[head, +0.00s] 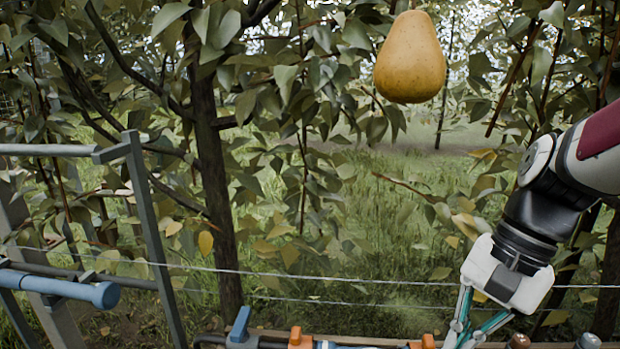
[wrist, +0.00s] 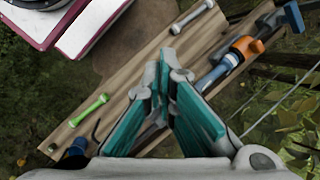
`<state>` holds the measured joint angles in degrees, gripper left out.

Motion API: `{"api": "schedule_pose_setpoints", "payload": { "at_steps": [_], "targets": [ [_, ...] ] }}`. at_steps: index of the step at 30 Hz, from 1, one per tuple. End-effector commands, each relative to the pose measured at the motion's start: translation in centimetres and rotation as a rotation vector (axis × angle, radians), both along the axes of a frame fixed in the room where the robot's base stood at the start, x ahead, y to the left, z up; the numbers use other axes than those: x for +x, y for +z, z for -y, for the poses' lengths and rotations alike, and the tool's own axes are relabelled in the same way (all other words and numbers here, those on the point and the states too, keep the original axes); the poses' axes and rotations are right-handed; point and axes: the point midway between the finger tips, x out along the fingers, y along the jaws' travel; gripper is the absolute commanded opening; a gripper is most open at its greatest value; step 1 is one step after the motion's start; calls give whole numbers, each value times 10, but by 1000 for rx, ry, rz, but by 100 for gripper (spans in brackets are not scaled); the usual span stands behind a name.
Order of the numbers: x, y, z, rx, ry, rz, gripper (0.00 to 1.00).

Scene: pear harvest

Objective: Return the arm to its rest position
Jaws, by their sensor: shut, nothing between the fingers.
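My gripper (wrist: 165,62) is shut and empty, with its teal finger pads meeting at the tips in the wrist view. In the head view, my arm comes in from the right edge and bends down. The white wrist housing (head: 507,275) points downward there, and the teal fingers run off the bottom edge, so their tips are hidden in that view. In the wrist view the fingers hang over a wooden board (wrist: 140,70) with tools on it.
A yellow-brown pear (head: 410,57) hangs at the top, left of my arm. A tree trunk (head: 207,150), leafy branches and thin wires (head: 330,275) stand ahead. A grey metal frame (head: 150,230) is at left.

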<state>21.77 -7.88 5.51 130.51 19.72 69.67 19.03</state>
Motion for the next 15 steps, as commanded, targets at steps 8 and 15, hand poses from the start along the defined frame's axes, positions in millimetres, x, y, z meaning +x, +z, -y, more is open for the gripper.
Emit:
{"api": "schedule_pose_setpoints", "payload": {
  "at_steps": [8, 15],
  "targets": [
    [-76, 21, -11, -180, 378, 168, 0],
    [-116, 22, -5, -277, 594, 263, 0]
  ]
}}
